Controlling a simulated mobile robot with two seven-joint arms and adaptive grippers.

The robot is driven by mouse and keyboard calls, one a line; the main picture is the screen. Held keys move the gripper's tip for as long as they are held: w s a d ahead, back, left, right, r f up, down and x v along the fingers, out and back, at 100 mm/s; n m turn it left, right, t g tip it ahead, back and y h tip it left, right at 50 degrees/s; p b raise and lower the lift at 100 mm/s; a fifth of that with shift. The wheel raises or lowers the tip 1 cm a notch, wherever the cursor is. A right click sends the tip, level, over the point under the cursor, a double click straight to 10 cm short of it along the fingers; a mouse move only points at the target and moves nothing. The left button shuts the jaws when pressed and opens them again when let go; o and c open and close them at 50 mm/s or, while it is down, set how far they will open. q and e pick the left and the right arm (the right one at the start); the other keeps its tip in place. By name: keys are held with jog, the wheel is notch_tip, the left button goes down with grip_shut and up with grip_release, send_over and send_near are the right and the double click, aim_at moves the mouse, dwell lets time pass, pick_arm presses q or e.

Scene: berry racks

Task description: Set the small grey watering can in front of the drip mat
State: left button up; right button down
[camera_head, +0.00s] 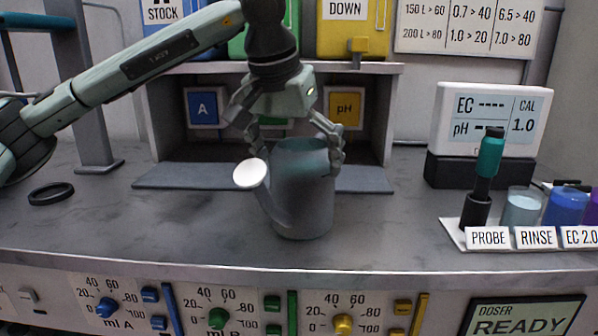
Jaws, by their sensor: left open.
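The small grey watering can (303,195) is upright and appears to stand on the grey counter, in front of the dark drip mat (170,178). Its white round rose faces left, on a spout that slants up from the can's lower left. The can hides the middle of the mat. My left gripper (297,157) points down over the can's top. Its fingers are open, one on each side of the upper part; I cannot tell whether they touch it. My right gripper is not in view.
A shelf alcove with A and pH labels stands behind the mat. At right are an EC/pH meter (488,120), a green-capped probe (488,165) and several cups on a white tray. A black ring (51,193) lies at left. The counter's front edge is close to the can.

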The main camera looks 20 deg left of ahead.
pick_arm(q)
jog(key=v, duration=0.9)
jog(key=shift+r, duration=0.25)
jog(key=shift+s, duration=0.1)
